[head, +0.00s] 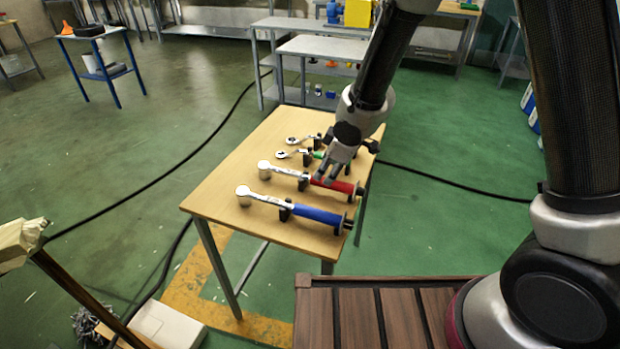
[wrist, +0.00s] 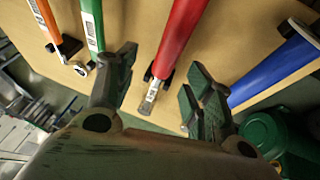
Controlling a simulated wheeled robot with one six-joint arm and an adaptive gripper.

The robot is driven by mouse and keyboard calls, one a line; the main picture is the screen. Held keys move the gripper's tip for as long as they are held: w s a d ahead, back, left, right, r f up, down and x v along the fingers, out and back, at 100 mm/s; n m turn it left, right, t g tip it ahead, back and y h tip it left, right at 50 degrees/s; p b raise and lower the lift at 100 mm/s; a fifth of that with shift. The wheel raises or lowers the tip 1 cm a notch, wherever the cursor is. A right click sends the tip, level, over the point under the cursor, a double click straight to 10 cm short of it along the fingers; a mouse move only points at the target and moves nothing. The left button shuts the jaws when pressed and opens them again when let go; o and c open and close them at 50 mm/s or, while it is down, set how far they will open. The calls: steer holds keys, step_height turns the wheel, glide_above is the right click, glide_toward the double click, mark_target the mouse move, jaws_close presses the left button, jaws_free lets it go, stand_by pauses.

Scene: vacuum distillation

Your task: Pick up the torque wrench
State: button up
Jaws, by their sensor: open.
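Several wrenches lie side by side on a wooden table (head: 235,165). The red-handled torque wrench (head: 340,187) is second from the front, with its silver head to the left; its red handle (wrist: 181,38) also shows in the wrist view. The blue-handled wrench (head: 315,214) lies in front of it. Smaller wrenches with green (wrist: 92,25) and orange (wrist: 45,20) handles lie behind. In the wrist view, that end lies between the spread fingers (wrist: 160,85); contact cannot be told.
Dark holders (head: 285,211) prop the wrenches off the table. Grey benches (head: 310,48) stand behind, one with a yellow item (head: 357,13). A green rounded object (wrist: 275,140) shows at the wrist view's lower right. A slatted brown surface (head: 365,315) is at the front. The table's left part is clear.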

mark_target(305, 178)
steer(key=x, duration=0.4)
steer(key=shift+s+a+f, duration=0.3)
steer(key=shift+f, duration=0.05)
steer(key=shift+w+a+f, duration=0.2)
steer(key=shift+f, duration=0.3)
steer(key=shift+r, duration=0.1)
jaws_close()
